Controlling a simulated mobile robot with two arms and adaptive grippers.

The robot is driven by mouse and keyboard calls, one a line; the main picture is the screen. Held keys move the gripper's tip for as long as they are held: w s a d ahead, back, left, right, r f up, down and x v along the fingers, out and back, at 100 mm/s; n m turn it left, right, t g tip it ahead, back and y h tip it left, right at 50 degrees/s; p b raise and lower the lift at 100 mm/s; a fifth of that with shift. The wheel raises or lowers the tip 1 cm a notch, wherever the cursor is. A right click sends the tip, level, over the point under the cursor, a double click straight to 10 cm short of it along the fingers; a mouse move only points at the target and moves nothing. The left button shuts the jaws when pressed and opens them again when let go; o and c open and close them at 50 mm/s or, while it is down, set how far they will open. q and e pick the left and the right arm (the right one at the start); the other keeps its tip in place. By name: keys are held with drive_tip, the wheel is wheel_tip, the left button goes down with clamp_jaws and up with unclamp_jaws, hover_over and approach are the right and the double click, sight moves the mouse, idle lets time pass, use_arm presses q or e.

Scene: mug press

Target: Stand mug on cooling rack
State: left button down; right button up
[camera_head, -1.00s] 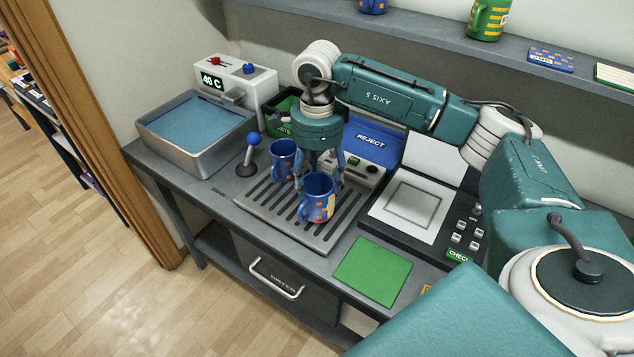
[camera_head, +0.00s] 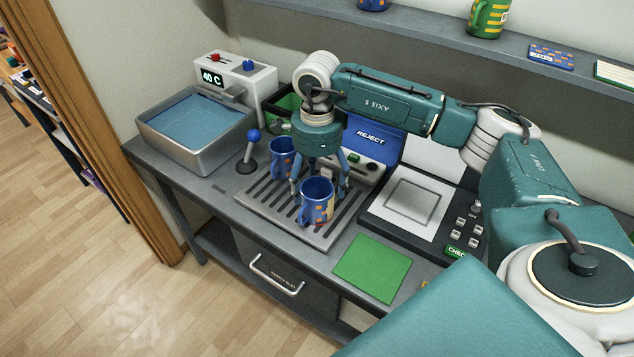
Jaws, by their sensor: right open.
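A blue mug with orange patches (camera_head: 317,203) stands upright on the slatted cooling rack (camera_head: 270,216), near its front right part. A second blue mug (camera_head: 283,160) stands behind it on the rack, partly hidden by my right gripper. My right gripper (camera_head: 320,190) points down over the front mug with its fingers spread apart, just behind and around the mug's upper part. Whether a finger touches the mug cannot be told. My left gripper is out of view.
A water bath (camera_head: 196,125) with a 40 C display unit (camera_head: 236,85) stands at left. A blue-knobbed lever (camera_head: 250,150) is beside the rack. A shelf (camera_head: 430,32) runs above.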

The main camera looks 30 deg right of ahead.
drive_tip(key=shift+r+b, duration=0.3)
drive_tip(key=shift+r, duration=0.1)
wheel_tip(320, 180, up, 11)
drive_tip(key=b, duration=0.3)
drive_tip(key=shift+r, duration=0.2)
drive_tip(key=shift+f, duration=0.1)
